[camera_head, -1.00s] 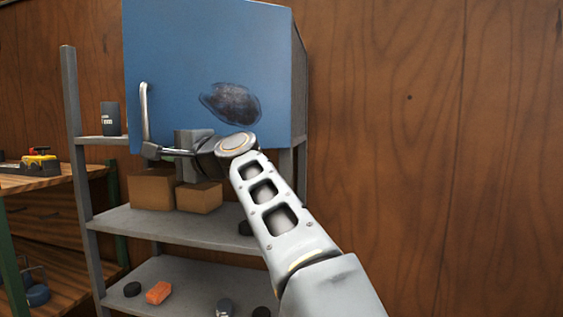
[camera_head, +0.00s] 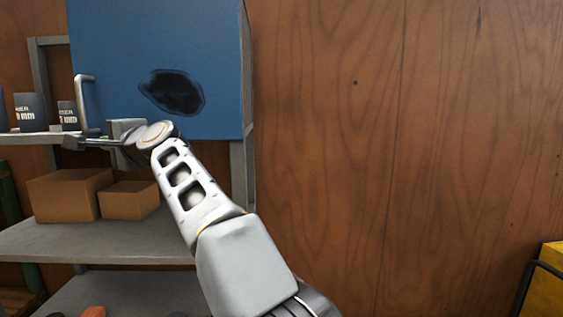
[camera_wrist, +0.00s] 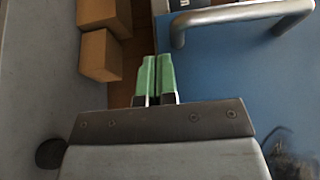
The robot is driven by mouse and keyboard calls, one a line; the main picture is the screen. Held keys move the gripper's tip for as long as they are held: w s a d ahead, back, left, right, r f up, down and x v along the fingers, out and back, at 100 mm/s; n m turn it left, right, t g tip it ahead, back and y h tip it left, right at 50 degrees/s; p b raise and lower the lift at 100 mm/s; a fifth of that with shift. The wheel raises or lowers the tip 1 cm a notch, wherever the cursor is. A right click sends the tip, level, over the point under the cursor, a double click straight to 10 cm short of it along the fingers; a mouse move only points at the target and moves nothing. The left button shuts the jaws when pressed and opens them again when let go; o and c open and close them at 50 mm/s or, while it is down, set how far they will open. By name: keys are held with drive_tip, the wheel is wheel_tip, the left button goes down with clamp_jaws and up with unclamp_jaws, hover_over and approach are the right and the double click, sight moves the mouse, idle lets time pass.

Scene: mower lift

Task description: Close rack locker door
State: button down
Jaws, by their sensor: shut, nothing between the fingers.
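The blue locker door (camera_head: 120,45) fills the upper left of the head view, with a dark smudge on its face and a light metal handle (camera_head: 87,105) near its left edge. My gripper (camera_head: 72,143) is at the door's lower left, below the handle. In the wrist view the green fingertips (camera_wrist: 155,75) are together and empty. The handle (camera_wrist: 245,15) crosses the top right there, apart from the fingers, and the blue door (camera_wrist: 250,80) lies to the right.
The grey rack shelf (camera_head: 130,247) below holds two cardboard boxes (camera_head: 70,195) (camera_head: 130,200). Dark labelled cans (camera_head: 32,112) stand on the shelf at left. The wooden wall (camera_head: 400,140) on the right is bare. A yellow object (camera_head: 546,285) is at the lower right edge.

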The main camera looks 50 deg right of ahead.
drive_tip(key=shift+w+d+h, duration=0.2)
drive_tip(key=shift+d+h, duration=0.05)
drive_tip(key=shift+h, duration=0.05)
idle(0.5)
